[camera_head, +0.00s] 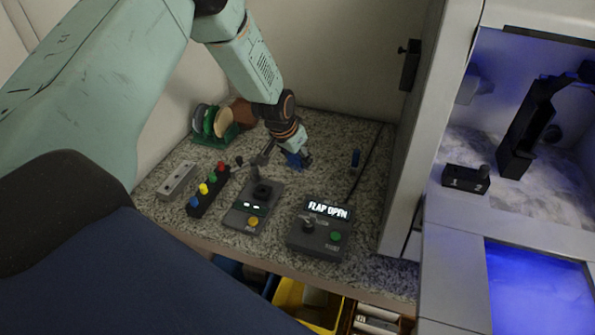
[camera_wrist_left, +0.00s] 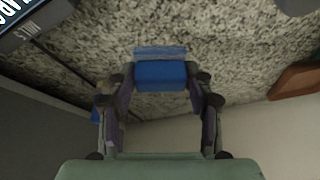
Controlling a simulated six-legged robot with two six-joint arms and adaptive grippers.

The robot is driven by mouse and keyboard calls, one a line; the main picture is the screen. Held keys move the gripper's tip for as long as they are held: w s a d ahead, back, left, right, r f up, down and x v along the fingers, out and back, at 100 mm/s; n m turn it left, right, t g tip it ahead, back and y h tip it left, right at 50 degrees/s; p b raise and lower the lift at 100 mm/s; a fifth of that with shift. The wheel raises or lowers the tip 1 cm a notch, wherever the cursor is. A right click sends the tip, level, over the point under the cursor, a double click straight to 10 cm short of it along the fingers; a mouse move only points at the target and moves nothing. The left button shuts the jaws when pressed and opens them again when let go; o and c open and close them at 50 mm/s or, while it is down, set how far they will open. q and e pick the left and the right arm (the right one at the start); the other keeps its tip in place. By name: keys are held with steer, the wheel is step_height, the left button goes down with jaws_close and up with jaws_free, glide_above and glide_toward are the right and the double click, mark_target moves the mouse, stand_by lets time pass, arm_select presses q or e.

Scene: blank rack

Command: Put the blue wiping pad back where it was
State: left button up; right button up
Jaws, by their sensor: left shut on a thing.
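The blue wiping pad (camera_wrist_left: 162,76) is held between the two fingers of my left gripper (camera_wrist_left: 162,88) in the left wrist view. In the head view the left gripper (camera_head: 291,155) points down over the back of the speckled counter (camera_head: 330,135), with the blue pad (camera_head: 293,160) at its fingertips. I cannot tell whether the pad touches the counter. My right gripper is not in view.
A small blue item (camera_head: 355,158) stands to the right by a dark cable. In front are a "FLAP OPEN" control box (camera_head: 318,238), a joystick box (camera_head: 250,210) and a strip of coloured knobs (camera_head: 207,190). A green rack of discs (camera_head: 214,125) stands at left.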

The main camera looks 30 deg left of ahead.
mark_target(294, 164)
arm_select(q)
steer(key=f+b, duration=0.1)
steer(key=f, duration=0.1)
steer(key=a+f+b, duration=0.1)
steer(key=f, duration=0.1)
steer(key=shift+w+f, duration=0.2)
steer(key=shift+s+d+r, duration=0.1)
steer(key=shift+d+r, duration=0.2)
steer(key=shift+d, duration=0.1)
steer(key=shift+a+f, duration=0.1)
steer(key=shift+f, duration=0.2)
steer(key=o, duration=1.2)
steer(key=shift+a+f, duration=0.1)
steer(key=shift+a, duration=0.05)
steer(key=shift+o, duration=1.4)
steer(key=shift+d, duration=0.2)
steer(key=shift+a, duration=0.15)
